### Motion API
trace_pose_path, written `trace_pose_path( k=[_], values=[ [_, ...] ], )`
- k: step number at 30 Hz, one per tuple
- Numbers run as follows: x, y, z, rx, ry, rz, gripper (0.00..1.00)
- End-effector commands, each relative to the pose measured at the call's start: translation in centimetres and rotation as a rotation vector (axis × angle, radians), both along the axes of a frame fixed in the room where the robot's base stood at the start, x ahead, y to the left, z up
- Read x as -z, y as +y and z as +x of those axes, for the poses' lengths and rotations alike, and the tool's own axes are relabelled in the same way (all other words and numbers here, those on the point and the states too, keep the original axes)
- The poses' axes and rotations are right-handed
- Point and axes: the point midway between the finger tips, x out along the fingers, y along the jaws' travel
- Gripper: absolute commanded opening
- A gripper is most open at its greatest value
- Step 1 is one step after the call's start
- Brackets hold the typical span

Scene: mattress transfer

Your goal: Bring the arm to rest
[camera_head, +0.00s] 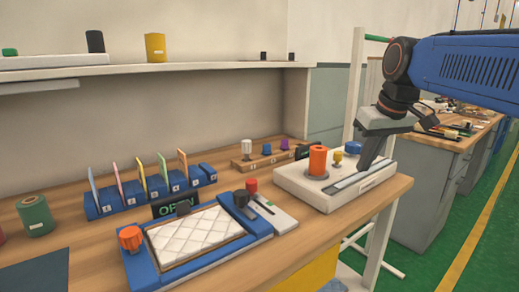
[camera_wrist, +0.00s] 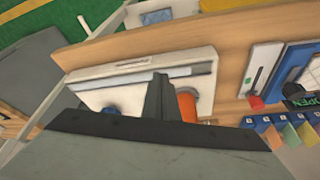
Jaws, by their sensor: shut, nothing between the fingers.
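My blue arm (camera_head: 460,70) reaches in from the right in the head view. My gripper (camera_head: 368,160) points down over the right end of the bench, at the white block with a grey slot (camera_head: 296,189). Its fingers are together with nothing between them. In the wrist view the gripper (camera_wrist: 160,80) shows in front of the white block (camera_wrist: 199,60), beside the orange cylinder. Whether the fingertips touch the block, I cannot tell. A white quilted mattress (camera_head: 195,235) lies in a blue-framed tray (camera_head: 262,238) at the front of the bench.
An orange cylinder (camera_head: 318,161) and a small yellow knob (camera_head: 337,158) stand on the white block close to my gripper. A blue rack with coloured cards (camera_head: 150,194) stands behind the tray. A shelf (camera_head: 150,70) runs above. Green floor (camera_head: 440,240) lies open at right.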

Motion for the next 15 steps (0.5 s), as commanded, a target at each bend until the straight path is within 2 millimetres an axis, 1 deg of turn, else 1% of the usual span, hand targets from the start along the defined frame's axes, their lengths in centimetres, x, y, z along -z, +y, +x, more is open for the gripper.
trace_pose_path(
  k=[1,3,8,9,11,12,14,15],
  values=[
    [1.3,-0.1,-1.8,0.017,-0.002,0.001,0.0],
    [3.1,-0.4,-3.9,0.043,-0.006,0.001,0.0],
    [7.6,-0.9,-8.7,0.102,-0.018,0.002,0.0],
    [8.9,-1.0,-9.8,0.116,-0.02,0.003,0.0],
    [10.7,-1.2,-11.6,0.137,-0.025,0.003,0.0],
    [12.1,-1.3,-12.7,0.152,-0.027,0.004,0.0],
    [14.0,-1.5,-14.5,0.171,-0.032,0.004,0.0],
    [15.3,-1.6,-15.5,0.185,-0.035,0.006,0.0]
  ],
)
